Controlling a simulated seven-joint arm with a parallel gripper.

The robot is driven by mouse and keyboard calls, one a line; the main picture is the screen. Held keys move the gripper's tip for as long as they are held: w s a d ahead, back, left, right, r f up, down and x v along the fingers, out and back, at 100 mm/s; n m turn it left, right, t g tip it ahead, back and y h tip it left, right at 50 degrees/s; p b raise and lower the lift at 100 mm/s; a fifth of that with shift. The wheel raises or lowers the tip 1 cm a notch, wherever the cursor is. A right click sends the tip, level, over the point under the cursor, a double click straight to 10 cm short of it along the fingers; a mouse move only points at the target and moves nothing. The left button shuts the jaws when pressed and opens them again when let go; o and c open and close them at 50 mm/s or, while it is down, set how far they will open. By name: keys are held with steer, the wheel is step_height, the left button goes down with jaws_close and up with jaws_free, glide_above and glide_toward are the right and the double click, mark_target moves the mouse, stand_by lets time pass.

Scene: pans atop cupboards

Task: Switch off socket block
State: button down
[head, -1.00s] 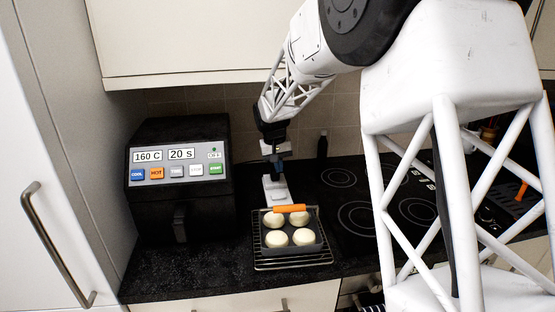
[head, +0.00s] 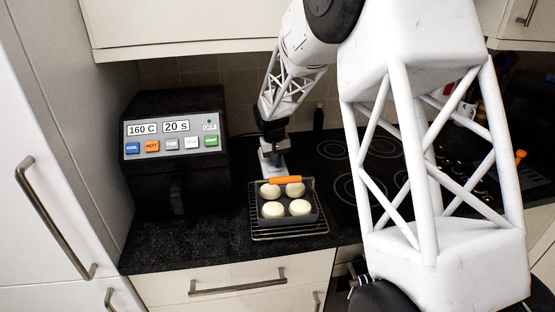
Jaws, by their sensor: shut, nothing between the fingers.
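A white block (head: 268,171), which looks like the socket block, lies on the dark worktop behind the tray of buns, partly hidden by my gripper and the tray's orange handle. Its switches are too small to make out. My gripper (head: 277,160) points down at the block from above, its fingers shut and empty. The fingertips overlap the block in the picture; I cannot tell whether they touch it.
A dark tray with several pale buns (head: 272,209) and an orange handle (head: 285,180) rests on a wire rack (head: 290,233) in front. A black appliance (head: 174,165) with coloured buttons stands left. The hob (head: 345,190) lies right. The front-left worktop (head: 190,243) is clear.

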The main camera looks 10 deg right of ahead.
mark_target(270, 168)
steer(key=shift+f, duration=0.2)
stand_by(0.3)
steer(key=shift+a+r, duration=0.2)
steer(key=shift+a, duration=0.5)
steer(key=shift+r, duration=0.1)
step_height(270, 168, up, 14)
steer(key=a, duration=0.1)
steer(key=shift+a, duration=0.35)
stand_by(0.6)
steer(key=shift+d, duration=0.1)
